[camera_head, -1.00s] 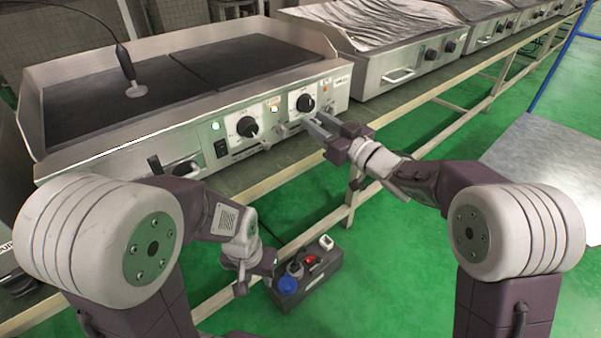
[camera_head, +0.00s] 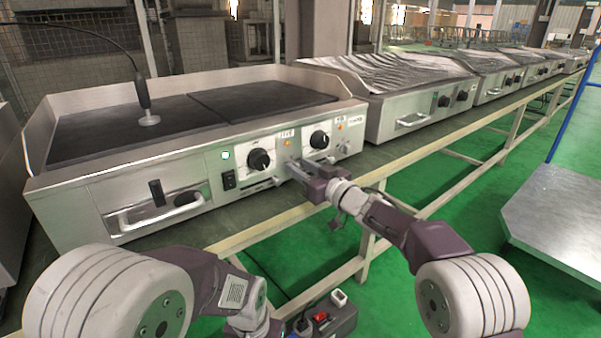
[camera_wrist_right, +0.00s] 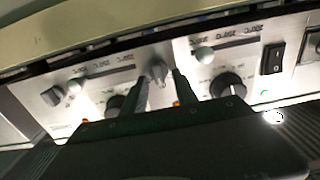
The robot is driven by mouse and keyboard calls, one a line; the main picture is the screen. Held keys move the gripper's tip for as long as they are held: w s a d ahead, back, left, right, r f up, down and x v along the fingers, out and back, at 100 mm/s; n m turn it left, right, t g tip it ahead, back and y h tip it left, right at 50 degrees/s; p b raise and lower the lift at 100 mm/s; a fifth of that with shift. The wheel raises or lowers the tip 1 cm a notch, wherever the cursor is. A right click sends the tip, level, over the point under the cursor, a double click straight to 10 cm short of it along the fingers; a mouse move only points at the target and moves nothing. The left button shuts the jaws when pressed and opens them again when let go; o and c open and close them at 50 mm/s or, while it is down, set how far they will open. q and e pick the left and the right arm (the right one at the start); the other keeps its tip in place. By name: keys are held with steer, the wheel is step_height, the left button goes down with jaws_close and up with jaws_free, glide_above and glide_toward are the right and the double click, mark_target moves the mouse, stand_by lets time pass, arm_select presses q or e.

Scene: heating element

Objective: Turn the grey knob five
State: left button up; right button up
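The griddle's front panel carries small grey knobs. One grey knob (camera_wrist_right: 157,72) shows between my right gripper's fingertips in the right wrist view, where the panel looks upside down. My right gripper (camera_wrist_right: 161,80) is open, a finger on each side of this knob; I cannot tell whether they touch it. In the head view my right gripper (camera_head: 297,168) is at the panel between two black dials and hides this knob. Other grey knobs are left (camera_wrist_right: 52,95) and right (camera_wrist_right: 205,55) in the wrist view. My left gripper is below the head view's edge.
Black dials (camera_head: 259,160) and (camera_head: 319,139), a black switch (camera_head: 228,180) and a drawer handle (camera_head: 160,215) are on the panel. A beam (camera_head: 270,228) runs in front of the griddle. A dark toolbox (camera_head: 335,318) is below. More griddles (camera_head: 415,115) stand right.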

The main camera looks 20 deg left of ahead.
jaws_close()
steer(key=shift+a+n, duration=0.1)
steer(key=shift+n, duration=0.2)
steer(key=shift+n+p, duration=0.35)
steer(key=shift+n, duration=0.55)
steer(key=n, duration=0.2)
steer(key=shift+s+a+n, duration=0.15)
steer(key=shift+n, duration=0.25)
steer(key=n, duration=0.3)
steer(key=shift+s+f, duration=0.1)
steer(key=shift+f, duration=0.1)
steer(key=shift+s+a+f+n+b, duration=0.1)
steer(key=shift+n+b, duration=0.25)
steer(key=shift+n, duration=0.6)
steer(key=shift+a+n+b, duration=0.1)
steer(key=shift+n+b, duration=0.25)
steer(key=shift+n, duration=0.6)
